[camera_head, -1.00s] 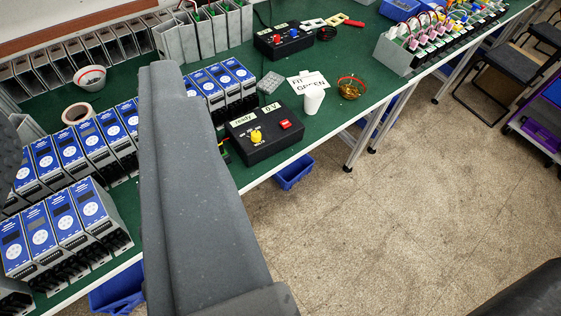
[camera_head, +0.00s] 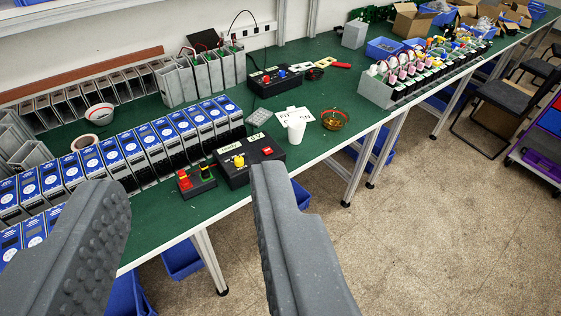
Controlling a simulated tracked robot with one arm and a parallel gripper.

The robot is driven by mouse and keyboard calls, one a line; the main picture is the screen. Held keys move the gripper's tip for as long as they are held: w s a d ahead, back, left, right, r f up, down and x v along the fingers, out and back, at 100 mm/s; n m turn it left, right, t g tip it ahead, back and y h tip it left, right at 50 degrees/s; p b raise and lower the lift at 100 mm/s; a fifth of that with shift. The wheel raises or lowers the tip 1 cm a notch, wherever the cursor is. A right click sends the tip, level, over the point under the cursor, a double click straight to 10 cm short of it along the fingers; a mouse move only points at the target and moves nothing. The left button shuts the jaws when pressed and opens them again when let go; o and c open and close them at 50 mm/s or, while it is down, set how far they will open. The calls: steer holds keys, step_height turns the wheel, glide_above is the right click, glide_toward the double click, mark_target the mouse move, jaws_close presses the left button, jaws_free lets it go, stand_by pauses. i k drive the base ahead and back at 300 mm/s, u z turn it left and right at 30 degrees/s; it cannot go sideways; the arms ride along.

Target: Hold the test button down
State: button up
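A black control box (camera_head: 238,176) with a yellow knob (camera_head: 239,161) and a red button (camera_head: 267,151) stands near the front edge of the green bench. Its labels are too small to read clearly. A second black box (camera_head: 262,87) with red and blue buttons stands farther back. I cannot tell from the lettering which button is the test button. My gripper (camera_head: 187,182) is open and empty, its two grey fingers wide apart in the foreground. The right fingertip overlaps the near box's lower right side in the picture; I see no clear contact.
A red and yellow connector block (camera_head: 196,181) sits left of the near box. Blue-faced starter units (camera_head: 134,149) stand in rows at left. The floor (camera_head: 400,240) at right is open.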

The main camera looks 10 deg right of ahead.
mark_target(268, 150)
steer(key=z, duration=0.1)
steer(key=i, duration=1)
